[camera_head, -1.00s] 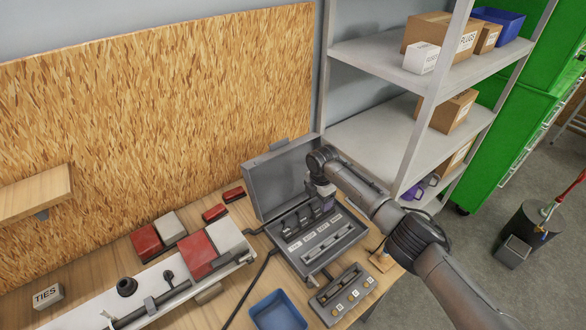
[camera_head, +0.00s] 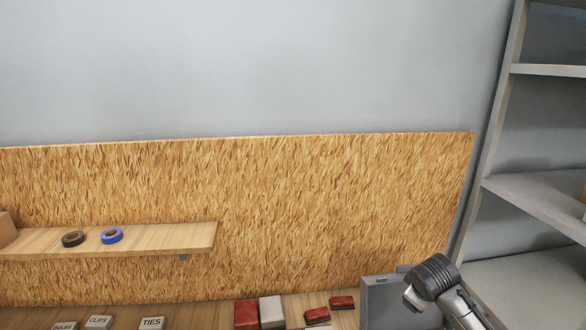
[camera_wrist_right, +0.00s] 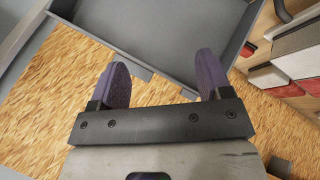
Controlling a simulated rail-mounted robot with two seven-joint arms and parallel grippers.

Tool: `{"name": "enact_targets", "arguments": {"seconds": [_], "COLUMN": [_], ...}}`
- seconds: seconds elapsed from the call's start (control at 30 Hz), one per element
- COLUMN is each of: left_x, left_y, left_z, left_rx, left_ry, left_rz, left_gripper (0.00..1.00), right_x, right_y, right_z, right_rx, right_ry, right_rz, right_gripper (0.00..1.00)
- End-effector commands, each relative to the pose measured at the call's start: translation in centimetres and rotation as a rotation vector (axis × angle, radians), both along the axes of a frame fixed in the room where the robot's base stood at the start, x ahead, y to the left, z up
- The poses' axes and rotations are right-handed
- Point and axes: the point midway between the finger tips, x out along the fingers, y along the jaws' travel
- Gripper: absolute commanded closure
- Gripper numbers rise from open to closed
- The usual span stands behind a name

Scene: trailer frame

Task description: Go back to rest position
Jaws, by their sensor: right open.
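My right arm shows at the bottom right of the head view, in front of the raised grey case lid (camera_head: 380,305). Its gripper is not visible there. In the right wrist view my right gripper (camera_wrist_right: 163,65) is open, with its two dark purple fingers apart and nothing between them. A grey lid-like panel with a raised rim (camera_wrist_right: 185,25) lies beyond the fingertips. My left gripper is in neither view.
The fibreboard panel (camera_head: 330,210) stands behind the bench. A wooden shelf (camera_head: 150,238) holds a dark tape roll (camera_head: 73,239) and a blue one (camera_head: 112,236). Red and white blocks (camera_head: 271,312) sit on the bench. A grey rack (camera_head: 540,200) stands at right.

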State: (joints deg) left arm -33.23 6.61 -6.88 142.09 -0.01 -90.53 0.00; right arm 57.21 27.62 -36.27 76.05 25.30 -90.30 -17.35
Motion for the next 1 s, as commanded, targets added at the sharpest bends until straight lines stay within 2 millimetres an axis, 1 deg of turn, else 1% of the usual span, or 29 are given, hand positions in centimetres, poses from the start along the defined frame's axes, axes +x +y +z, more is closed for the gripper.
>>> {"name": "enact_targets", "arguments": {"seconds": [0.03, 0.1, 0.13, 0.17, 0.2, 0.23, 0.27, 0.3, 0.37, 0.4, 0.47, 0.5, 0.57, 0.6, 0.67, 0.7, 0.77, 0.8, 0.87, 0.9, 0.97, 1.0], "left_x": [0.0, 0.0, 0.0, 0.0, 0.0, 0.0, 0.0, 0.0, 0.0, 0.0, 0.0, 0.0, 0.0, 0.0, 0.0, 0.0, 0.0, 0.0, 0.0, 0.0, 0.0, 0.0], "left_y": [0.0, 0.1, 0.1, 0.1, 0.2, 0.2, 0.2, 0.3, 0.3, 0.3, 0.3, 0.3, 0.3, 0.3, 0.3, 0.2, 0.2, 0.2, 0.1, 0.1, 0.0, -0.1], "left_z": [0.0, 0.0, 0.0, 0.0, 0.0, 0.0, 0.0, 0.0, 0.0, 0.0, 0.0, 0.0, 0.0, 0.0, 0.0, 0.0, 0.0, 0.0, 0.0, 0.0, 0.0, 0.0], "left_rx": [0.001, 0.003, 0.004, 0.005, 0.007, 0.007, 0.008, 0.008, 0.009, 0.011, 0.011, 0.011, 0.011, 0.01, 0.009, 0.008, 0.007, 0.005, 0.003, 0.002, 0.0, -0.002], "left_ry": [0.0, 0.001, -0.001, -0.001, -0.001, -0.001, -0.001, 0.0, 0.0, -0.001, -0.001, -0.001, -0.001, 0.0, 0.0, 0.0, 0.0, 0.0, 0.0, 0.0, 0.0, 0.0], "left_rz": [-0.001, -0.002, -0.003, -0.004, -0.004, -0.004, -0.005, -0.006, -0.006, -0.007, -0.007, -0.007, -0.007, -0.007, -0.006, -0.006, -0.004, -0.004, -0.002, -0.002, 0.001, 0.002], "left_gripper": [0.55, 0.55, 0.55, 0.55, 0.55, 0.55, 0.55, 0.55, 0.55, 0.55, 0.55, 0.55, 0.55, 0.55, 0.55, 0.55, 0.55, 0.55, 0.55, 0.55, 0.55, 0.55], "right_x": [-0.4, -1.6, -2.3, -3.1, -4.3, -5.3, -6.4, -8.1, -10.7, -12.4, -14.9, -16.6, -19.0, -20.5, -22.9, -24.4, -26.7, -28.3, -30.6, -32.1, -34.3, -35.7], "right_y": [2.1, 4.5, 5.5, 6.3, 7.4, 8.1, 8.7, 9.4, 10.2, 10.4, 10.6, 10.6, 10.5, 10.4, 10.2, 10.0, 9.9, 9.8, 9.6, 9.5, 9.3, 9.3], "right_z": [2.5, 4.7, 5.4, 5.8, 6.2, 6.4, 6.4, 6.2, 5.5, 5.0, 3.9, 3.1, 1.7, 0.6, -1.1, -2.3, -4.3, -5.7, -8.0, -9.7, -12.3, -13.7], "right_rx": [0.027, 0.074, 0.096, 0.12, 0.152, 0.178, 0.202, 0.234, 0.277, 0.299, 0.33, 0.349, 0.377, 0.394, 0.418, 0.432, 0.451, 0.462, 0.472, 0.474, 0.474, 0.472], "right_ry": [-0.101, -0.218, -0.263, -0.303, -0.351, -0.384, -0.414, -0.448, -0.488, -0.505, -0.519, -0.522, -0.517, -0.507, -0.485, -0.462, -0.42, -0.386, -0.328, -0.281, -0.21, -0.166], "right_rz": [-0.008, -0.028, -0.033, -0.039, -0.043, -0.047, -0.051, -0.053, -0.056, -0.059, -0.068, -0.078, -0.098, -0.112, -0.137, -0.155, -0.182, -0.202, -0.235, -0.258, -0.292, -0.311], "right_gripper": [0.28, 0.28, 0.28, 0.28, 0.28, 0.28, 0.28, 0.28, 0.28, 0.28, 0.28, 0.28, 0.28, 0.28, 0.28, 0.28, 0.28, 0.28, 0.28, 0.28, 0.28, 0.28]}}
